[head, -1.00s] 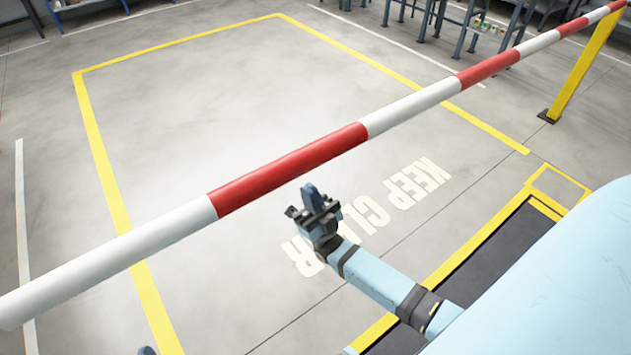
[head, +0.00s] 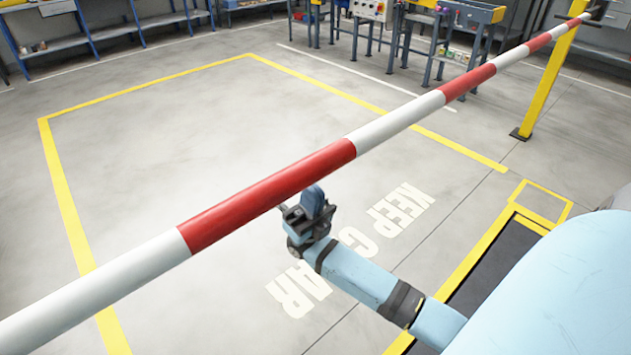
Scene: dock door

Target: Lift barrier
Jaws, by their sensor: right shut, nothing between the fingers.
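The barrier (head: 272,192) is a long red and white striped pole. It runs from the lower left corner up to the top right of the head view, where it meets a yellow post (head: 547,85). My right gripper (head: 309,205) is shut and empty. It appears just below the red stretch of the pole, near its lower edge. Whether its fingers touch the pole cannot be told. My left gripper is out of view.
A yellow floor outline (head: 72,215) and white floor lettering (head: 400,212) lie on clear grey concrete. A blue shelf (head: 90,45) stands at the back left. Blue workbenches (head: 425,40) with a control box (head: 368,9) stand at the back.

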